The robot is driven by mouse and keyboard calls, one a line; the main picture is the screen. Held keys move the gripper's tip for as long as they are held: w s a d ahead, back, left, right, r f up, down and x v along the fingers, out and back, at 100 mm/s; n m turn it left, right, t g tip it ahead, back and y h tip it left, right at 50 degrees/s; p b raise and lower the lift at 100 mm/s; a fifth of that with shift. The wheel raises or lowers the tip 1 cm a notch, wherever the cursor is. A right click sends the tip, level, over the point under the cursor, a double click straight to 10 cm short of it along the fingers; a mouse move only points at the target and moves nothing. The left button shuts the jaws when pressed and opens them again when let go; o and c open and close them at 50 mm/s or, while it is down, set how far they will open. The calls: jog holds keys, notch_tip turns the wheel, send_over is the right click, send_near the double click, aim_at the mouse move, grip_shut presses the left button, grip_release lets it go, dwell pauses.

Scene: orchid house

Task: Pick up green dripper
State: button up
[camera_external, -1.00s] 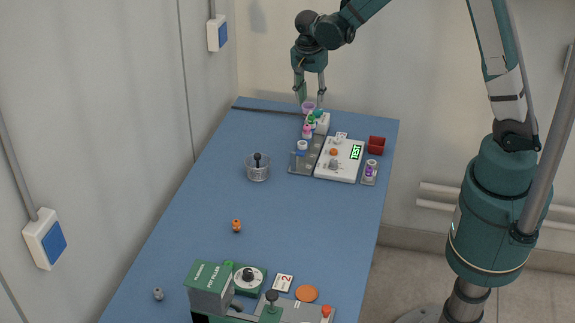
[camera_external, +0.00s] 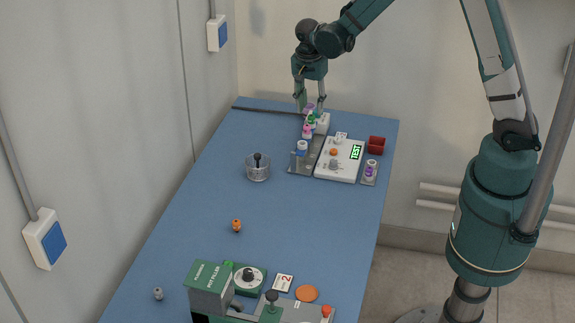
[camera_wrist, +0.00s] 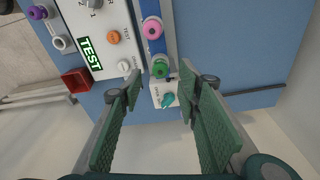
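The green dripper (camera_wrist: 160,69) is a small green round-topped piece at the end of a row on the grey rack (camera_external: 311,160). It also shows in the external view (camera_external: 311,119), partly crowded by its neighbours. A pink-topped piece (camera_wrist: 152,28) stands beside it in the row. My gripper (camera_wrist: 160,92) is open and points down at the far end of the table. In the wrist view the dripper lies ahead of the gap between my fingertips. The fingers look apart from it, though the exact height gap is hard to judge. Nothing is held.
A white box with a teal knob (camera_wrist: 168,99) stands close to the dripper. The white TEST panel (camera_external: 340,161) is beside the rack, with a red bin (camera_external: 377,144) and a purple-topped piece (camera_external: 371,169) nearby. The blue table (camera_external: 300,215) is clear in the middle.

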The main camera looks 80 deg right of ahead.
aim_at(310, 118)
jog(key=shift+d+f, duration=0.2)
jog(key=shift+f, duration=2.1)
jog(key=c, duration=0.8)
